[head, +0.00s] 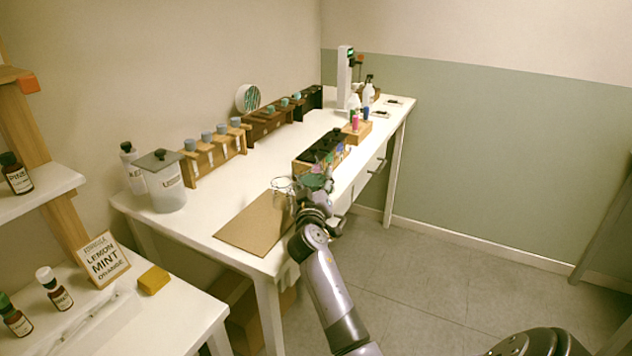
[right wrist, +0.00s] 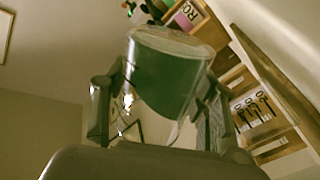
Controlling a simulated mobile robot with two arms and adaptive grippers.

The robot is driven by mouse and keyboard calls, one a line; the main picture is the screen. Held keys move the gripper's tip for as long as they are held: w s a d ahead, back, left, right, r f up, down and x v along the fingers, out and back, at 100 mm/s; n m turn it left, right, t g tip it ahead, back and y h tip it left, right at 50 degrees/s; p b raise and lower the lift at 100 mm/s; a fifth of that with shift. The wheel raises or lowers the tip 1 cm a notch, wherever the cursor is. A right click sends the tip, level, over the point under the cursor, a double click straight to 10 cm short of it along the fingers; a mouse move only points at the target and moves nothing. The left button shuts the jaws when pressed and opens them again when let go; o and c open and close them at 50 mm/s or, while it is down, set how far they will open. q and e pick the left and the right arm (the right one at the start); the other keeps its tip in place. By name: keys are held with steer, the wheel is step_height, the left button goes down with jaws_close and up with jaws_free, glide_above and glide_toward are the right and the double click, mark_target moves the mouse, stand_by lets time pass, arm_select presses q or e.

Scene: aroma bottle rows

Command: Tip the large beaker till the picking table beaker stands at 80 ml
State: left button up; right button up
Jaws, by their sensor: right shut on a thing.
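My right gripper (head: 317,196) is at the front edge of the white table, over the right end of the brown mat (head: 250,228). In the right wrist view my right gripper (right wrist: 160,112) is shut on a clear beaker (right wrist: 168,75), with one finger on each side. Its inside looks dark green; I cannot tell whether that is liquid or the wall seen through the glass. In the head view a clear glass beaker (head: 283,187) shows just left of the gripper, at the mat's back right. Its level and marks are too small to read. My left gripper is out of view.
A dark-topped wooden rack (head: 320,152) stands just behind the gripper. Racks with grey-capped bottles (head: 215,150) line the wall. A large lidded container (head: 163,182) stands at the table's left end. The middle of the table (head: 240,190) is clear.

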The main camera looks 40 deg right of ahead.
mark_target(312, 159)
steer(key=shift+n, duration=0.8)
steer(key=shift+w+a+r+p, duration=0.15)
steer(key=shift+a+r+p, duration=0.05)
steer(key=shift+r+p, duration=0.95)
steer(key=shift+w+a+r+p, duration=0.15)
steer(key=shift+a+r+p, duration=0.05)
steer(key=shift+r+p, duration=0.95)
steer(key=shift+a+r+n+p, duration=0.1)
steer(key=shift+r+n+p, duration=0.2)
steer(key=shift+n+p, duration=0.85)
stand_by(0.6)
steer(key=shift+f+n+t+p, duration=0.3)
steer(key=shift+n+p, duration=0.35)
steer(key=shift+p, duration=0.3)
steer(key=shift+f, duration=0.1)
steer(key=shift+b, duration=0.5)
steer(key=shift+n+b, duration=0.3)
stand_by(1.3)
